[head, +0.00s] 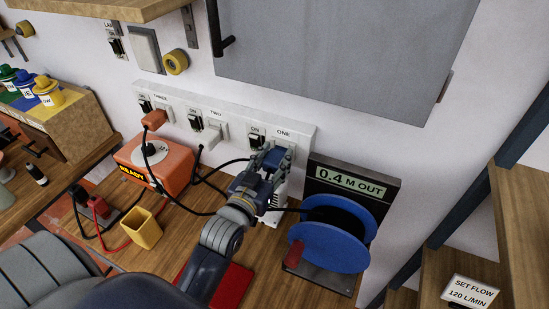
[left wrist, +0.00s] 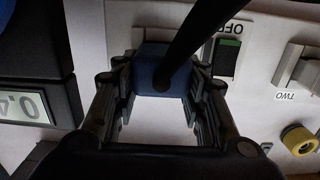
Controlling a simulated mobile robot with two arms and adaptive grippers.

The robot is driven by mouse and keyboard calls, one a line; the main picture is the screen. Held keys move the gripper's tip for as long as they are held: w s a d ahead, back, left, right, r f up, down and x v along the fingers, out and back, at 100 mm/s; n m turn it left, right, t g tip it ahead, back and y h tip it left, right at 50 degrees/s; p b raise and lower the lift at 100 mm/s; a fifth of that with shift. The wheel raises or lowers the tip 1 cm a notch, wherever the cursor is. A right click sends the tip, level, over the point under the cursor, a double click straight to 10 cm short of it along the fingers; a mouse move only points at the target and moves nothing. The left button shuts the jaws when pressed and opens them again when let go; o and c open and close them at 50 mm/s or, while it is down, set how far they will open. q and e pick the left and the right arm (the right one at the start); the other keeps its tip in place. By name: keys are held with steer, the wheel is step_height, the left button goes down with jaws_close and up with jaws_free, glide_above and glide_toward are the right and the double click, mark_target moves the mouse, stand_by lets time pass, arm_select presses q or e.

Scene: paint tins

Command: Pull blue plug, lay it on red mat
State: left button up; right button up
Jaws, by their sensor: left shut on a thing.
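The blue plug (head: 275,156) is at socket ONE, the right end of the white power strip (head: 222,127); I cannot tell whether its pins are fully seated. My left gripper (head: 270,160) is shut on it. In the left wrist view, the blue plug (left wrist: 157,70) sits between both fingers of the gripper (left wrist: 160,88), with its black cable crossing in front. The red mat (head: 235,284) lies on the bench at bottom centre, partly hidden by my left arm. My right gripper is not in view.
A blue cable reel (head: 330,245) with a "0.4 M OUT" display (head: 349,184) stands right of the gripper. An orange "READY" unit (head: 150,165), a yellow cup (head: 143,229) and loose cables lie left.

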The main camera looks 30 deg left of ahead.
arm_select(q)
steer(key=shift+s+f, duration=0.1)
steer(key=shift+s, duration=0.05)
steer(key=shift+s+d, duration=0.1)
steer(key=shift+s, duration=0.95)
steer(key=shift+s, duration=0.1)
steer(key=shift+s+d+p, duration=0.1)
steer(key=shift+s+p, duration=0.6)
steer(key=shift+s, duration=1.2)
